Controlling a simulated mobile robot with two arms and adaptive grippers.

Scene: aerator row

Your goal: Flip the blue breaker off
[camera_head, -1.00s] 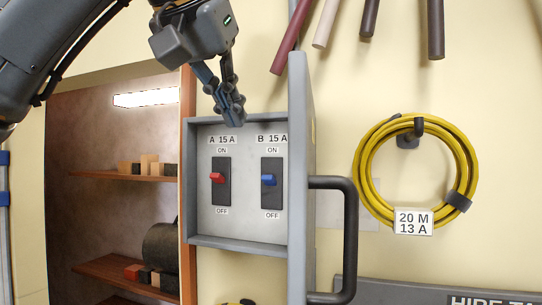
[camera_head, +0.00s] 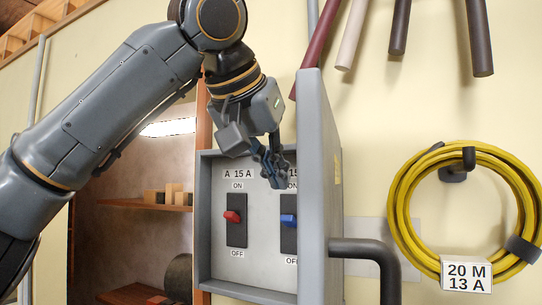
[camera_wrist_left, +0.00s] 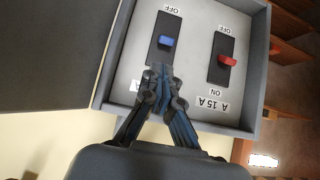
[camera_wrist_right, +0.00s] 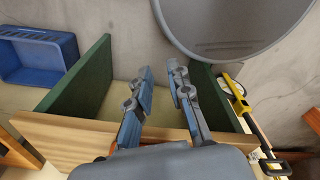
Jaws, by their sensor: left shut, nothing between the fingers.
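The blue breaker lever (camera_head: 288,219) sits on a dark plate in the right half of the open grey box (camera_head: 217,270), between ON and OFF labels. It also shows in the left wrist view (camera_wrist_left: 166,41). Its exact tilt is hard to tell. My left gripper (camera_head: 278,183) is shut and empty, its tips just above the lever in the head view, covering part of the B label. In the left wrist view its fingertips (camera_wrist_left: 161,72) lie close to the blue lever; contact cannot be told. My right gripper (camera_wrist_right: 162,75) is open and empty, away from the box.
A red breaker lever (camera_head: 232,217) is left of the blue one. A yellow cable coil (camera_head: 398,225) hangs beyond. In the right wrist view are a blue crate (camera_wrist_right: 40,75) and green panels (camera_wrist_right: 82,82).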

